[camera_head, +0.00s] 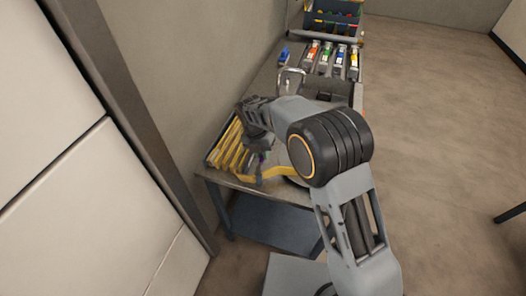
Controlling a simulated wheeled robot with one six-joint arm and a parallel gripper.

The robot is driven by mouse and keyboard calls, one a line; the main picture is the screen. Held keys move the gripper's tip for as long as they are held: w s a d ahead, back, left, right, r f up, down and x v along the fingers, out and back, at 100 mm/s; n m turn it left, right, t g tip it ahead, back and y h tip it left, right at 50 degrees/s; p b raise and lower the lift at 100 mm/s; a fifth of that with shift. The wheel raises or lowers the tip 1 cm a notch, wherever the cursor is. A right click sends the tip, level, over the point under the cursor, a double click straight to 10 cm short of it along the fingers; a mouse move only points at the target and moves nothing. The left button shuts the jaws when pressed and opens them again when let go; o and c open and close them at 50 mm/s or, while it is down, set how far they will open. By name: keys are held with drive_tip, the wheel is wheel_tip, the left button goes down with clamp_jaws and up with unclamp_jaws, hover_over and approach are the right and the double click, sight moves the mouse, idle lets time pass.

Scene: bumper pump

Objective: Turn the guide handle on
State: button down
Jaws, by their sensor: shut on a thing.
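My gripper (262,150) points down over the near left part of the workbench, beside a row of yellow slanted bars. It is shut on a small part that appears to be the guide handle. The handle is mostly hidden by the gripper and wrist, so its shape and angle cannot be made out. A curved yellow bar (275,173) runs just below the gripper, near the bench's front edge. I cannot tell whether it touches the gripper.
The yellow slanted bars (226,146) stand along the bench's left side. Colored bins (336,55) and an organizer (333,18) sit at the far end. A metal hoop (291,78) stands behind my arm. A wall closes off the left; the floor (445,130) to the right is open.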

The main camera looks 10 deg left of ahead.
drive_tip(key=c, duration=1.1)
unclamp_jaws()
drive_tip(key=a+r, duration=0.1)
drive_tip(key=r, duration=0.8)
drive_tip(key=a+r+b, duration=0.1)
drive_tip(key=r, duration=0.3)
drive_tip(key=shift+w+a+r, duration=0.15)
drive_tip(key=shift+a+r, duration=0.15)
drive_tip(key=shift+a, duration=0.05)
